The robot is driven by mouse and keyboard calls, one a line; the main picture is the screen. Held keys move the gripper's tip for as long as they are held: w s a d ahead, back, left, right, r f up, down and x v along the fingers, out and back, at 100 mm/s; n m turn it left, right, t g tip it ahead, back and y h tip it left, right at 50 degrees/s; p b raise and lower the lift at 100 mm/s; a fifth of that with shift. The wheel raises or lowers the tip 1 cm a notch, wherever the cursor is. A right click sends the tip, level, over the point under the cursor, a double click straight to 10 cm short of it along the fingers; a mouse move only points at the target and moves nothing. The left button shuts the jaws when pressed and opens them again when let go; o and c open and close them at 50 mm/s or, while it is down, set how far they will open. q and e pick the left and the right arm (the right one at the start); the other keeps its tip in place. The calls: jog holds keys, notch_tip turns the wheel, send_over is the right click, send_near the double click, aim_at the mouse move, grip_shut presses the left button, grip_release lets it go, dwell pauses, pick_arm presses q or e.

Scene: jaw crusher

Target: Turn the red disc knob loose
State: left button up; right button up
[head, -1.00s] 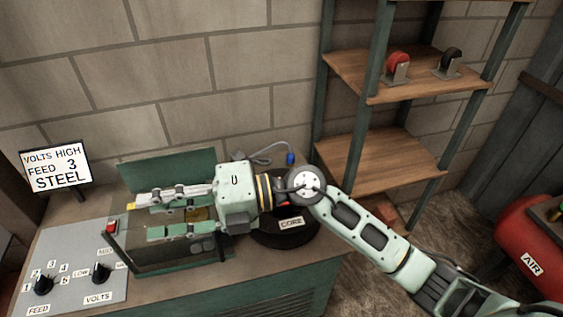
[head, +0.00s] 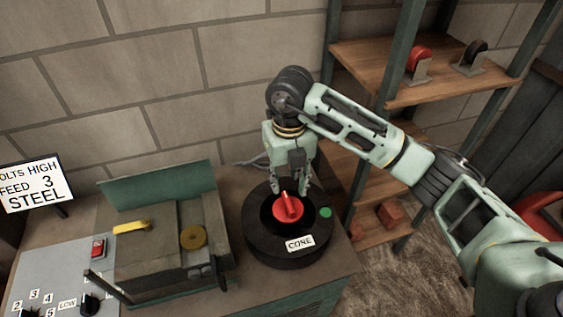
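The red disc knob (head: 287,209) sits in the middle of a black round spool (head: 262,252) labelled CORE, on the bench top. The knob has a raised red bar across it. My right gripper (head: 290,188) points down just above and behind the knob. Its fingers are spread, one on each side, with nothing visible between them. I cannot tell whether a fingertip touches the knob. My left gripper is not in the head view.
A machine box (head: 160,250) with a yellow lever (head: 131,228) and a brass disc stands left of the spool. A control panel (head: 60,275) with black dials and a red switch is farther left.

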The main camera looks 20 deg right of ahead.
aim_at(288, 201)
jog(key=shift+w+d+f, duration=0.15)
jog(key=shift+s+f, duration=0.25)
jog(key=f, duration=0.1)
jog(key=f+p, duration=0.1)
jog(key=f, duration=0.1)
jog(key=f+p, duration=0.1)
jog(key=shift+s+f, duration=0.35)
jog(key=shift+s, duration=0.05)
jog(key=shift+w+f, duration=0.1)
jog(key=shift+f, duration=0.75)
grip_shut()
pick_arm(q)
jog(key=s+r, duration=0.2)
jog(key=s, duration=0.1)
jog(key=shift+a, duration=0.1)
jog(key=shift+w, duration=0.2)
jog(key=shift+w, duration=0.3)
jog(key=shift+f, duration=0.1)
